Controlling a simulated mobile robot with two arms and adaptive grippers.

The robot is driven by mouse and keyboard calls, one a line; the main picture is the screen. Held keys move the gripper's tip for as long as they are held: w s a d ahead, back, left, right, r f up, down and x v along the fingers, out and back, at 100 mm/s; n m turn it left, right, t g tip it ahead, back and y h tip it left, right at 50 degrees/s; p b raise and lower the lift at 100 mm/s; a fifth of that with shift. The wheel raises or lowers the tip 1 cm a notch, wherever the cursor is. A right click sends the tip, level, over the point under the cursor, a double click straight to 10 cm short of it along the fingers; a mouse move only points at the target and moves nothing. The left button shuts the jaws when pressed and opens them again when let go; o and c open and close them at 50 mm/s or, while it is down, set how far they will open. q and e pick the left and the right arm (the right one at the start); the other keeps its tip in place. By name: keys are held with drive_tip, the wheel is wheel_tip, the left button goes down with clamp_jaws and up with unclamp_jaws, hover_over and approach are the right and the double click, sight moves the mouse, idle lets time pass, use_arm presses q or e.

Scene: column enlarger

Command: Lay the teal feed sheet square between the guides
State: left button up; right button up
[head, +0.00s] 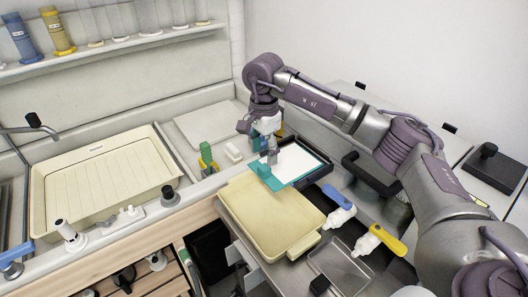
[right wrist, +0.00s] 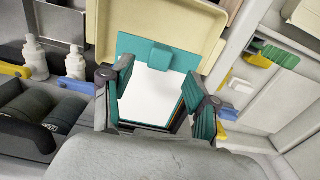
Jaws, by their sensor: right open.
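The feed sheet is a white panel (head: 299,160) with a teal front strip (head: 266,178) and a raised teal block on that strip. It lies in a dark shallow frame (head: 318,174) behind the cream tray. My right gripper (head: 272,158) is above the sheet, pointing down, and covers part of it. In the right wrist view the gripper (right wrist: 162,92) is open and empty, its teal-padded fingers apart with the white panel (right wrist: 150,98) showing between them. The teal strip (right wrist: 190,58) lies beyond the fingertips. I cannot make out the guides clearly. My left gripper is not in view.
A cream tray (head: 235,196) stands in front of the sheet. A large cream sink tray (head: 45,200) is at left. A green-and-yellow object (head: 207,158) stands left of the gripper.

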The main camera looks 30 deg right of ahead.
drive_tip(key=shift+r+p, duration=0.7)
drive_tip(key=shift+r, duration=0.6)
wheel_tip(320, 180, up, 12)
drive_tip(key=shift+f, duration=0.1)
idle(0.7)
